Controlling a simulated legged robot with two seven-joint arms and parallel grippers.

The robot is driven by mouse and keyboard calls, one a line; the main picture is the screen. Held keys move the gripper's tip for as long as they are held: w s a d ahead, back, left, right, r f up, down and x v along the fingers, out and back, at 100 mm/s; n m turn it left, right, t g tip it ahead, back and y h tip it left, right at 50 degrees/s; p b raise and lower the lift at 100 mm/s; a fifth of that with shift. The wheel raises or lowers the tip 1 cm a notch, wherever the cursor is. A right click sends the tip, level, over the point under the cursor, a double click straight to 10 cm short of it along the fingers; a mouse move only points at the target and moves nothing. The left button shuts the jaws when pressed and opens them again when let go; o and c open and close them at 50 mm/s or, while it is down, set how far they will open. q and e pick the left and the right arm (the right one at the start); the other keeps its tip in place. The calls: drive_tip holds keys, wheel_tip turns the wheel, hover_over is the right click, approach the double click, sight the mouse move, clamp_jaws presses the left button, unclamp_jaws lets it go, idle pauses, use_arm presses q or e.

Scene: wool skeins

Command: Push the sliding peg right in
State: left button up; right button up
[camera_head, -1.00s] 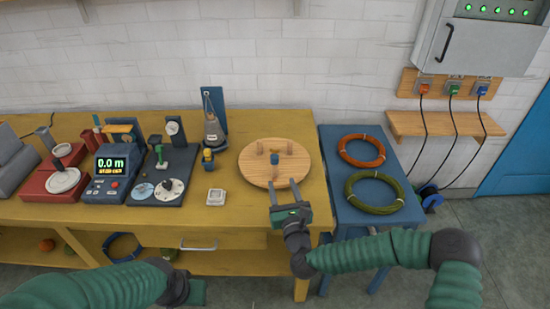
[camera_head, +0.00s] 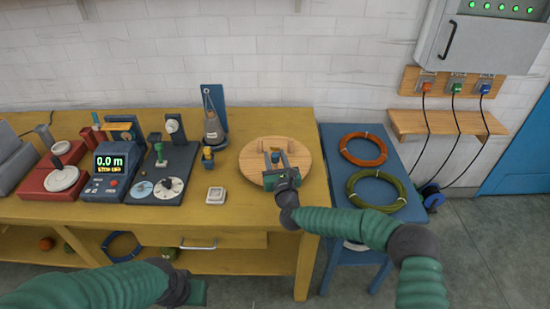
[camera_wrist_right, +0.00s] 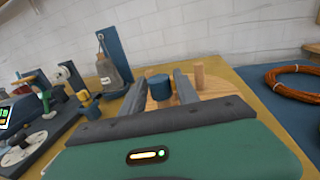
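A round wooden board (camera_head: 248,172) lies flat at the right end of the yellow bench. Upright wooden pegs stand on it; one wooden peg (camera_wrist_right: 198,76) shows in the right wrist view. A short blue cylinder (camera_wrist_right: 158,88) stands near the board's middle. I cannot tell which of these slides. My right gripper (camera_head: 276,157) is open over the board. Its two fingers reach away from me, with the blue cylinder between them, apparently without a grip. The fingers partly hide the board and pegs in the head view. My left gripper (camera_head: 198,292) hangs low in front of the bench; its fingers are unclear.
A small white square dish (camera_head: 215,195) lies left of the board. A blue stand (camera_head: 214,110) with a hanging weight is behind it. A blue side table (camera_head: 340,215) holds an orange coil (camera_head: 363,148) and a green coil (camera_head: 377,189). Instruments fill the bench's left.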

clamp_jaws()
idle(1.1)
